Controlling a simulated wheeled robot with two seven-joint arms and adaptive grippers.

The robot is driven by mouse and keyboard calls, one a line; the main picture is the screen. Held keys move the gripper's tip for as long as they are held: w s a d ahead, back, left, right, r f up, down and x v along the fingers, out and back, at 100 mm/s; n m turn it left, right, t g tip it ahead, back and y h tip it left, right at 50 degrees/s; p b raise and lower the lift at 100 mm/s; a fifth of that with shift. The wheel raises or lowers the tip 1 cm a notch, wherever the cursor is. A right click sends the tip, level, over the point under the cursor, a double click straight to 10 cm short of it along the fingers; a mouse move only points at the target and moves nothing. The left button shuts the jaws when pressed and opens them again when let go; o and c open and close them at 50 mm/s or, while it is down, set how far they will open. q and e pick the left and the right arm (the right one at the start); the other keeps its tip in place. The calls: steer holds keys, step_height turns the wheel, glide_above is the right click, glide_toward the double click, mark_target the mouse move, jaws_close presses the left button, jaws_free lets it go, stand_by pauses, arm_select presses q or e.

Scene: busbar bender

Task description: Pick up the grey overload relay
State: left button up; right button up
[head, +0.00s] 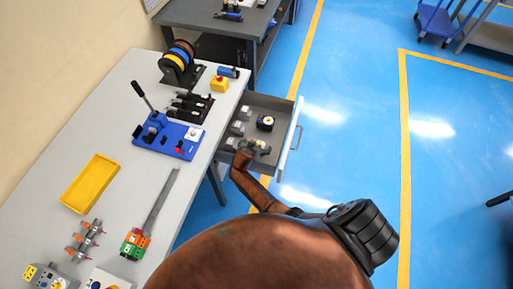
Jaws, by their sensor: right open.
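An open drawer (280,108) under the workbench holds several small grey devices. Grey blocks lie along its left side, one farther back (245,113), one in the middle (237,128) and one nearer (231,144). Which of them is the grey overload relay is too small to tell. My left gripper is not in view.
A dark device with a red and white top (265,122) also lies in the drawer. The workbench (60,150) carries a blue bender (168,137), a yellow tray (90,183), cable spools (180,62) and a metal bar (162,200). Open blue floor (350,100) lies to the right.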

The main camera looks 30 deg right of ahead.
steer(key=c, duration=1.5)
